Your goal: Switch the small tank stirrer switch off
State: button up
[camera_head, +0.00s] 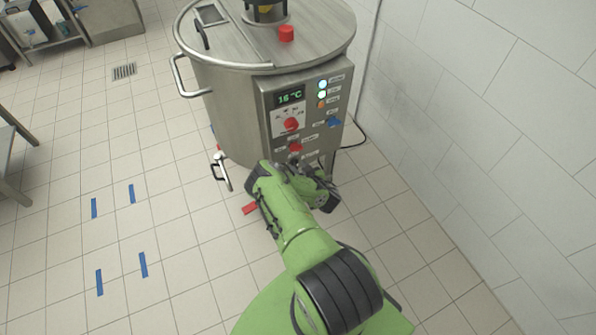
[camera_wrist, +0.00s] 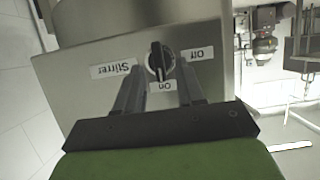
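The stirrer switch (camera_wrist: 159,62) is a black rotary knob on a grey metal panel (camera_wrist: 95,95) in the wrist view. Labels reading Stirrer, Off and On surround it, upside down in this view. The knob's long grip runs nearly vertically in the picture, with its lower end toward the On label. My gripper (camera_wrist: 160,76) is open, with one finger on each side of the knob's lower part; I cannot tell if they touch it. In the head view my arm reaches the lower front of the steel tank (camera_head: 235,110), and the black knob cannot be made out there.
The tank's control panel (camera_head: 310,105) carries a 16 °C display, red knobs and a blue knob (camera_head: 334,122). A valve handle (camera_head: 221,172) sticks out at the tank's lower left. A tiled wall (camera_head: 470,110) stands to the right. The floor at left is mostly clear.

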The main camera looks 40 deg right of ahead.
jog(key=shift+x, duration=1)
grip_shut()
